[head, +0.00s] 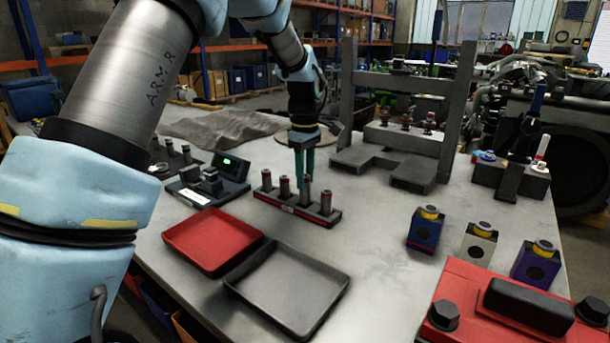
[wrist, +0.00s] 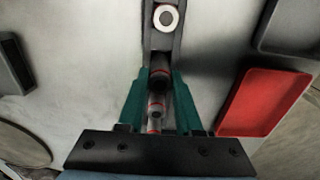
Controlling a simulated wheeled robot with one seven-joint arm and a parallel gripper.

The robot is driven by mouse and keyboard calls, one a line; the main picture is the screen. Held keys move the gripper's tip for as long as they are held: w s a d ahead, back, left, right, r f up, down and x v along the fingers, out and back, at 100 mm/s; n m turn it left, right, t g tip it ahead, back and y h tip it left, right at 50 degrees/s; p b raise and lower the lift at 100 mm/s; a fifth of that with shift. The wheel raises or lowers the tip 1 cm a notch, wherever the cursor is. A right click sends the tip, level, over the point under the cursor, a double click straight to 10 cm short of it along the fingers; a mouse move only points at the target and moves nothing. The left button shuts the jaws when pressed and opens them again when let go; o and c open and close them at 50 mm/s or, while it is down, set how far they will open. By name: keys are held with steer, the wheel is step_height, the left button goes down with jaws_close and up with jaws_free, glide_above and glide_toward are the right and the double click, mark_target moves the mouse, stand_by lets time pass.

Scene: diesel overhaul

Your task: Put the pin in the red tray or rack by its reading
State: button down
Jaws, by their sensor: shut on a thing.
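The dark rack (head: 283,206) stands on the bench with several steel pins, each with a red band, in a row. My gripper (head: 304,182) points straight down over it, its teal fingers shut on one pin (head: 305,199). I cannot tell whether the held pin's foot is still in the rack. The red tray (head: 212,243) is empty, in front and left of the rack. The gauge with a green display (head: 228,164) stands left of the rack.
An empty grey tray (head: 290,290) sits right of the red one. A dark metal frame (head: 400,130) stands behind the rack. Blue, white and purple blocks (head: 424,230) with yellow tops stand at the right, behind a red case (head: 470,315). Small dark parts (head: 177,155) stand far left.

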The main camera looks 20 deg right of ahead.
steer(key=shift+f, duration=0.2)
steer(key=shift+f, duration=0.35)
steer(key=shift+f, duration=0.45)
stand_by(0.5)
steer(key=shift+c, duration=0.5)
jaws_free()
steer(key=shift+r+p, duration=2.9)
steer(key=shift+r, duration=1.15)
